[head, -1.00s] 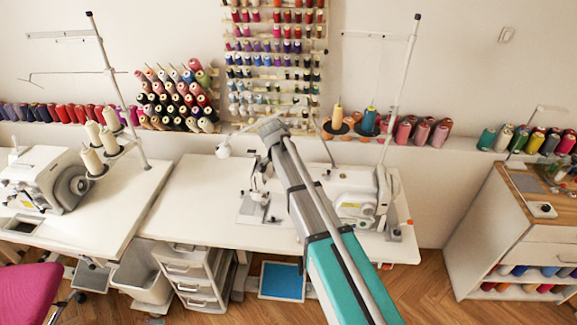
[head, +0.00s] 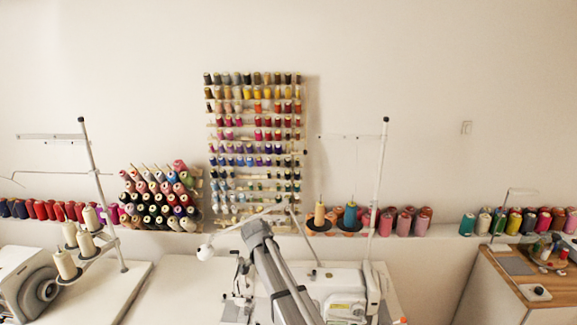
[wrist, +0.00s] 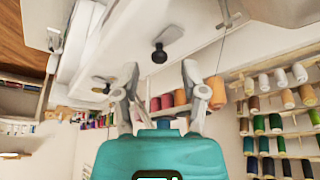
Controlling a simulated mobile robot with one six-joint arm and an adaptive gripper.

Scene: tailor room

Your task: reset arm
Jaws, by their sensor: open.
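My gripper (wrist: 160,75) shows in the wrist view with its two grey fingers spread wide and nothing between them. Its teal body fills the bottom middle of that view. In the head view my grey arm reaches up from the bottom middle, in front of the white table with a sewing machine (head: 345,290). My gripper cannot be made out in the head view.
A wall rack of thread spools (head: 255,150) hangs behind the arm. Two cones on dark discs (head: 335,217) stand right of it beside a thin upright pole (head: 382,190). A wooden-topped cabinet (head: 525,275) is at right, another machine (head: 25,285) at left.

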